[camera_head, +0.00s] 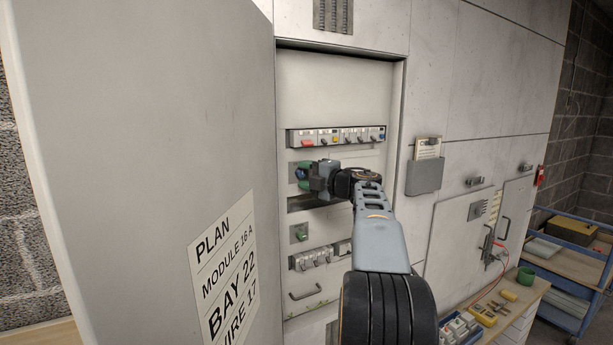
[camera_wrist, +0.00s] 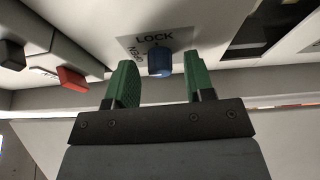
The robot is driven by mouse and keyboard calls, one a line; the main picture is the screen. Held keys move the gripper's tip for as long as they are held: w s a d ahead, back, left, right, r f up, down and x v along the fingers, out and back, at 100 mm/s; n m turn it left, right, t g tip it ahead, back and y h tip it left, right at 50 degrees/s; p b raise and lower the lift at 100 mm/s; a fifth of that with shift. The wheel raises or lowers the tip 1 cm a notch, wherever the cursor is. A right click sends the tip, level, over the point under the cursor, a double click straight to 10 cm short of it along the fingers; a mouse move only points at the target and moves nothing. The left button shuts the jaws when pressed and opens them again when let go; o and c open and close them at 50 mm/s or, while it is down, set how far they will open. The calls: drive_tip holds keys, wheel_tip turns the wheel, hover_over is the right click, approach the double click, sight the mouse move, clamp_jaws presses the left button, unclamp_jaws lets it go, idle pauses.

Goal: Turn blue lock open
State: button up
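The blue lock (camera_wrist: 160,62) is a small round knob on a pale plate (camera_wrist: 133,42) in the wrist view. The plate reads LOCK above the knob and OPEN, turned sideways, at its left. My gripper (camera_wrist: 163,80) is open, its two green fingers apart. The knob lies in the gap between them, a little beyond the fingertips; I see no finger touching it. In the head view my gripper (camera_head: 306,176) is at the panel inside the open cabinet, and it hides most of the lock.
A row of switches (camera_head: 336,136) runs above my gripper; a red switch (camera_wrist: 72,78) is close by in the wrist view. A green knob (camera_head: 301,235) is below. The open cabinet door (camera_head: 140,130) stands at left. A blue cart (camera_head: 565,265) is at right.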

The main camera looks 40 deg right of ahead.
drive_tip(key=b+v, duration=0.4)
drive_tip(key=v, duration=0.9)
drive_tip(key=shift+s, duration=0.45)
